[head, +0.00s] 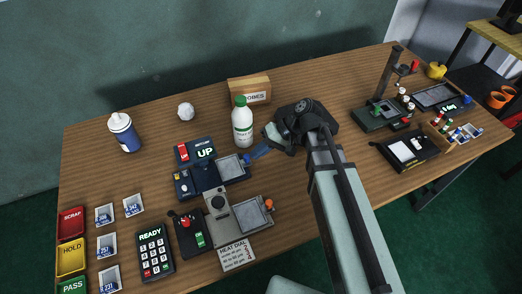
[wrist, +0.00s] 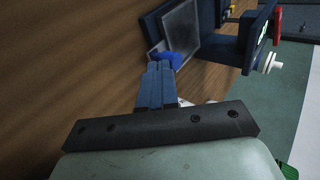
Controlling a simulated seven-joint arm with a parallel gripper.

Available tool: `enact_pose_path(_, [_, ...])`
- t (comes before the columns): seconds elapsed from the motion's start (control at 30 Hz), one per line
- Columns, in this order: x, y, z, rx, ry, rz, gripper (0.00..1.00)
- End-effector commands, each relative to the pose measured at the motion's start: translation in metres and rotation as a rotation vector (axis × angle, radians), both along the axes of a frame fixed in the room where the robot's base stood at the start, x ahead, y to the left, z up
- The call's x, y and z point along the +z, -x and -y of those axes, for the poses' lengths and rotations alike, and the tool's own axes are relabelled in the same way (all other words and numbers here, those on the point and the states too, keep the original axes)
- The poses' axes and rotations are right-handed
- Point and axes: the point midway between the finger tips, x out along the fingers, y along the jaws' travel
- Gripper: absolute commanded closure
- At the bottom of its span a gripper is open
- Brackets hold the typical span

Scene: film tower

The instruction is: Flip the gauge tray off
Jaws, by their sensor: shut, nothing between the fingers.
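A dark blue device (head: 198,180) with a square grey tray plate (head: 231,167) lies mid-table; the plate and its frame also show in the wrist view (wrist: 180,32). A blue knob (wrist: 168,60) sits at the plate's edge. A display behind it (head: 205,152) reads UP, beside a red switch (head: 182,152). My gripper (head: 255,154) is shut and empty, its blue fingers close together just right of the knob. In the wrist view the fingertips (wrist: 159,66) are at the knob; whether they touch cannot be told. No label here reads gauge.
A grey device (head: 219,208) with a second plate and orange knob lies in front, beside a heat dial card (head: 236,254). A white-green bottle (head: 242,124) stands close behind my gripper. A keypad (head: 152,250) and colored bins (head: 71,257) are left. More devices (head: 408,150) are right.

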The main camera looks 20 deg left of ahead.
Motion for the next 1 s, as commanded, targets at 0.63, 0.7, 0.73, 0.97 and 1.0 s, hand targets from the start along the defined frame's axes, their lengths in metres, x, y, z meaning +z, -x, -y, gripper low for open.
enact_pose_path(0.63, [0.000, 0.047, -0.046, 0.003, 0.002, -0.002, 1.00])
enact_pose_path(0.7, [0.000, 0.052, -0.051, 0.002, 0.000, -0.002, 1.00])
enact_pose_path(0.73, [0.000, 0.053, -0.053, 0.002, 0.000, -0.002, 1.00])
enact_pose_path(0.97, [0.000, 0.058, -0.058, 0.001, 0.000, -0.004, 1.00])
enact_pose_path(1.0, [0.000, 0.058, -0.058, 0.001, 0.000, -0.004, 1.00])
